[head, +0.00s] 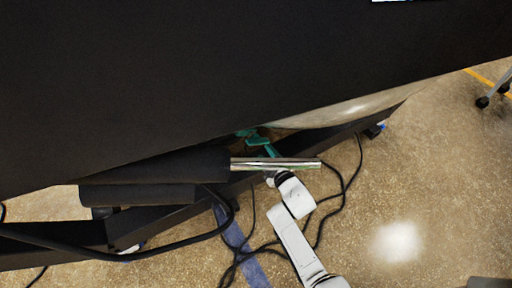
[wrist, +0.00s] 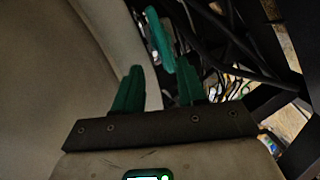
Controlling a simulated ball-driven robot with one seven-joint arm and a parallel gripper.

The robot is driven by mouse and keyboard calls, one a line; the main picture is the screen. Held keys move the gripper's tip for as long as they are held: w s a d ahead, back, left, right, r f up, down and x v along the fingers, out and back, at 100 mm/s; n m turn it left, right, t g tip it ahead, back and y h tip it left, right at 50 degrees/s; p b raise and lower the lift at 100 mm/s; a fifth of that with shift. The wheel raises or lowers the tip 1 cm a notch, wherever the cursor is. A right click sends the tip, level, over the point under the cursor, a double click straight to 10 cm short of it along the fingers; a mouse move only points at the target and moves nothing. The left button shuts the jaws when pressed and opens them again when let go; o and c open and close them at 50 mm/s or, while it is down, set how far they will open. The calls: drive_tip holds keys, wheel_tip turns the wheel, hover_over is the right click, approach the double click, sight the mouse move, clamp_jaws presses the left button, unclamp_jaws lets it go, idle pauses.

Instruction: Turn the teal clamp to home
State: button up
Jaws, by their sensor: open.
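In the wrist view, the teal clamp (wrist: 160,38) is a narrow teal piece with a paler grey part beside it, seen just past my fingertips. My gripper (wrist: 160,68) is open, with its two green fingers apart and nothing visible between them. The clamp lies beyond the gap, nearer the right finger; I cannot tell if they touch. In the head view, teal parts (head: 268,149) show under the edge of the large black panel, just past a shiny metal bar. I cannot tell there which teal belongs to the clamp and which to my fingers.
The black panel (head: 220,80) covers much of the head view. A pale rounded vessel wall (wrist: 50,70) is close on the left of my gripper. Dark cables (wrist: 235,40) and frame bars crowd the right. Cables (head: 325,205) lie on the floor; the floor at right is open.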

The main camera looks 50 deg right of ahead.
sight(260, 144)
drive_tip(key=w+d+f+n+b, duration=0.1)
drive_tip(key=w+b, duration=0.1)
drive_tip(key=b, duration=0.2)
drive_tip(key=w+d+f+n+t+b, duration=0.1)
drive_tip(key=w+b, duration=0.1)
drive_tip(key=b, duration=0.2)
drive_tip(key=w+d+f+t+b, duration=0.1)
drive_tip(key=w+b, duration=0.2)
drive_tip(key=b, duration=0.1)
drive_tip(key=shift+d+n+y, duration=0.25)
drive_tip(key=shift+n+y, duration=0.15)
drive_tip(key=shift+r+b+x, duration=0.2)
drive_tip(key=shift+b+x, duration=1.15)
drive_tip(key=shift+b, duration=0.25)
drive_tip(key=shift+c, duration=0.4)
clamp_jaws()
